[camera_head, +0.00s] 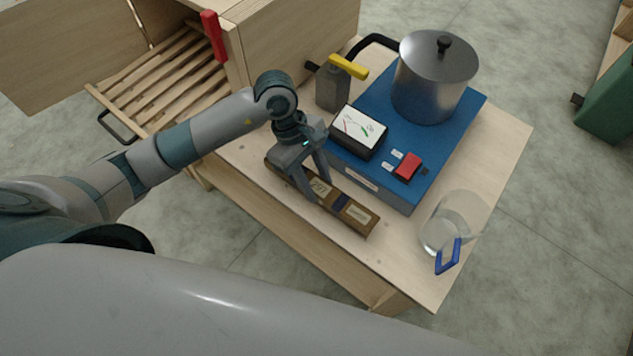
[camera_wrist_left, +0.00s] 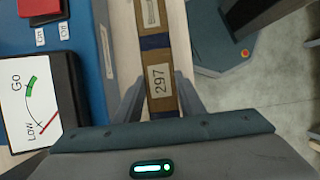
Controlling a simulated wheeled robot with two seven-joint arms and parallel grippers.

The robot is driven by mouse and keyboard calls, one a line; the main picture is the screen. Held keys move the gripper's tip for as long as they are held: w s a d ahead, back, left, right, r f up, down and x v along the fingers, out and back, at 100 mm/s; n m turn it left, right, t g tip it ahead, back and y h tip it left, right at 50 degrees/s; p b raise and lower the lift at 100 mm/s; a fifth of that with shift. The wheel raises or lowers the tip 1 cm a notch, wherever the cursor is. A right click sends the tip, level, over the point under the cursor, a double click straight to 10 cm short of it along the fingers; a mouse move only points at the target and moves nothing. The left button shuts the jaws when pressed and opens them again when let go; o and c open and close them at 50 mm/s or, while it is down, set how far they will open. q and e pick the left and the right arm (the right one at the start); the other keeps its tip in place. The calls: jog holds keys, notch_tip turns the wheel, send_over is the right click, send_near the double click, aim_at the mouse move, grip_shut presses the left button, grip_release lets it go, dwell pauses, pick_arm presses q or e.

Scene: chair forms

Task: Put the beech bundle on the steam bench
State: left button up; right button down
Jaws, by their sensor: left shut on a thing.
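The beech bundle (camera_head: 358,217) is a long brown wooden bar with pale labels and a dark blue band. My left gripper (camera_head: 312,190) is shut across it near its middle, from above. In the left wrist view the bundle (camera_wrist_left: 158,60) runs between the two fingers, with the label "297" facing up. The bundle is level, along the front-left side of the pale wooden bench (camera_head: 415,265), beside the blue unit. I cannot tell whether it rests on the bench top or hangs just above. My right gripper is out of view.
The blue unit (camera_head: 459,115) carries a steel pot (camera_head: 435,80), a Low-Go gauge (camera_head: 358,131) and a red switch (camera_head: 408,166). A grey bottle with a yellow lever (camera_head: 348,66) stands behind. A clear jug (camera_head: 455,220) with a blue handle stands at the right. A slatted rack (camera_head: 165,90) is left.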

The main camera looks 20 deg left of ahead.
pick_arm(q)
jog(key=shift+f+p, duration=0.3)
jog(key=shift+f, duration=0.65)
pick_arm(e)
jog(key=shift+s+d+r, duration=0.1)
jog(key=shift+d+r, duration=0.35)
pick_arm(q)
jog(key=shift+f, duration=0.15)
jog(key=o, duration=1.3)
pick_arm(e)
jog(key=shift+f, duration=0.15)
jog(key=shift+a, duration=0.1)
